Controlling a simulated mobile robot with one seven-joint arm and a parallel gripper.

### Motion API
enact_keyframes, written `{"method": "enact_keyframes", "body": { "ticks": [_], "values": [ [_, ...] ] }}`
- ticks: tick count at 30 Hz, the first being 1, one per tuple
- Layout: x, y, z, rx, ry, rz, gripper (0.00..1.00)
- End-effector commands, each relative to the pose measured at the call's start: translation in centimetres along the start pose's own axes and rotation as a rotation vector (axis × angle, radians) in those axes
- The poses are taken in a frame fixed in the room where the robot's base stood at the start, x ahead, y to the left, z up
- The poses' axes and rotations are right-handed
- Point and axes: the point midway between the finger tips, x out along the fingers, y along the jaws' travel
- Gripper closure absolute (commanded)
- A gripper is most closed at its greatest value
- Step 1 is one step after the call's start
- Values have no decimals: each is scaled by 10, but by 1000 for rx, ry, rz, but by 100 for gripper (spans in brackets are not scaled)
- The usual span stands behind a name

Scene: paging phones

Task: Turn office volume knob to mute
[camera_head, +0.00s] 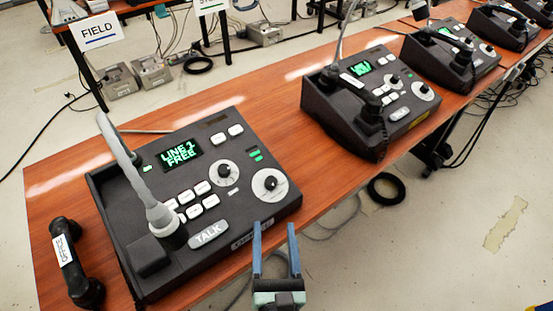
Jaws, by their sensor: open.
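The nearest paging phone (240,210) is a dark console on the wooden table, with a lit green screen (181,153) reading "LINE 1 FREE". It has two round dials with black knobs: a smaller one (223,171) near its middle and a larger one (270,183) near its right edge. I cannot read which is the volume knob. A black handset (72,263) labelled "OFFICE" lies left of the console. My gripper (274,228) is open and empty, its blue fingers pointing up in the picture, just below the larger dial, apart from the knob. It partly covers the console's front label.
A grey gooseneck microphone (133,170) rises from the console's left part. Several similar consoles, such as a second one (370,95), stand further along the table (255,90). The table's front edge is near my gripper, with open floor (450,220) to the right.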

Motion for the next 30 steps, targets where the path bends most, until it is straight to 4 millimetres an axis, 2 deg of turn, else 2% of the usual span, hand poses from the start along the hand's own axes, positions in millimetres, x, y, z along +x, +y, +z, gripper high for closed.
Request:
{"method": "enact_keyframes", "body": {
  "ticks": [4, 8, 21, 25, 30],
  "values": [
    [7, 0, -1, 12, 3, -2, 37],
    [25, 0, 1, 9, 1, 0, 37],
    [102, 0, 0, 8, 1, 0, 37],
    [117, 0, -1, 7, 1, -1, 37],
    [127, -1, -1, 6, 2, -2, 37]
  ]
}}
